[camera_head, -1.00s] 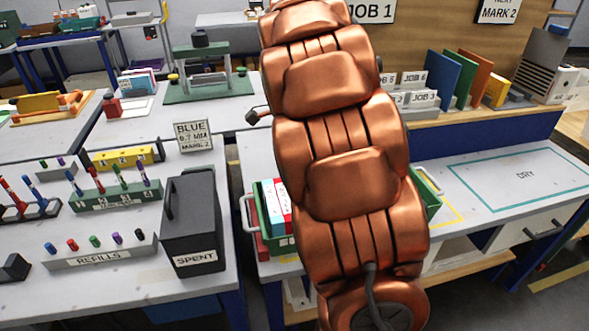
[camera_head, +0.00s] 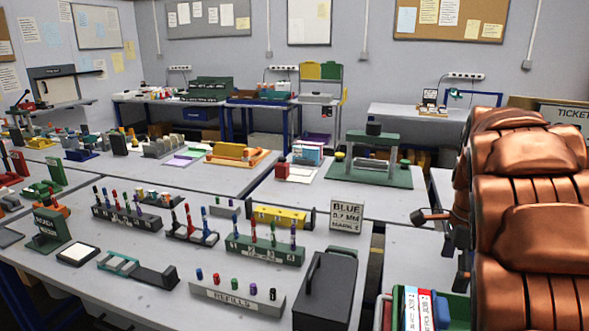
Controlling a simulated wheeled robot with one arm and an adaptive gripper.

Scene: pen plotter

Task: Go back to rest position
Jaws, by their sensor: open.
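My copper-coloured arm (camera_head: 530,220) fills the right side of the view. Part of my gripper (camera_head: 440,248) shows at the arm's left edge as dark finger parts, set apart from each other, above the gap between the workbenches. The jaws are open and I see nothing held in them. The rest of the gripper is hidden behind the arm.
A black SPENT box (camera_head: 325,292), a REFILLS rack (camera_head: 238,297) and a green pen rack (camera_head: 265,248) stand on the near bench. A BLUE sign (camera_head: 346,216) stands behind them. A green crate (camera_head: 459,311) with boxes lies beside my arm. A green-framed press (camera_head: 372,160) stands farther back.

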